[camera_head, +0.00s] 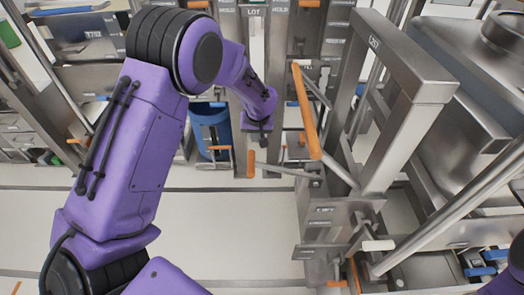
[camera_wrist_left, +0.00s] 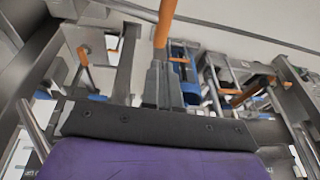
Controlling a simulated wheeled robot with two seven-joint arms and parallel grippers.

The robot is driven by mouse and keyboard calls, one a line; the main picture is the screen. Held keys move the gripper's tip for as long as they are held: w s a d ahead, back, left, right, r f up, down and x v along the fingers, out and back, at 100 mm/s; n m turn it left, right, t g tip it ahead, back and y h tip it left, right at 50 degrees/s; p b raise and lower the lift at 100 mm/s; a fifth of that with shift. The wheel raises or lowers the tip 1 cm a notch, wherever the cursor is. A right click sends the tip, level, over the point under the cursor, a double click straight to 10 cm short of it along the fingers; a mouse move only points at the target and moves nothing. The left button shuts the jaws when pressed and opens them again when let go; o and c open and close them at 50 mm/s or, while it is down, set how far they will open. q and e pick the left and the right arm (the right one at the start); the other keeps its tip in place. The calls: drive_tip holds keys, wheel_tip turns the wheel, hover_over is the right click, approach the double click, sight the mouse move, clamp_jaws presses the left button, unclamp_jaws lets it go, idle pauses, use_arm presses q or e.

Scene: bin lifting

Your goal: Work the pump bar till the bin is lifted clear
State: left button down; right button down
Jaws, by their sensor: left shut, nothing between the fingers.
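A steel lifting frame (camera_head: 405,135) stands at the right. A long orange-gripped bar (camera_head: 305,112) slants down to its base and looks like the pump bar. A shorter lever with an orange end (camera_head: 250,163) sticks out left from the same base. My left gripper (camera_head: 258,124) is left of the long bar and apart from it in the head view. In the left wrist view its fingers (camera_wrist_left: 163,85) are shut and empty, with an orange handle (camera_wrist_left: 165,24) just past the tips; contact cannot be told. Which vessel is the bin is unclear. My right gripper is out of view.
A large steel vessel (camera_head: 470,75) is beside the frame at the right. A blue container (camera_head: 207,120) stands behind my left arm. Steel cabinets and racks line the back. Pale floor (camera_head: 235,235) is clear between my left arm and the frame.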

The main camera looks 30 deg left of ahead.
use_arm(q)
drive_tip(key=p, duration=0.2)
approach(253, 161)
drive_tip(key=x, duration=0.6)
drive_tip(key=shift+a, duration=0.15)
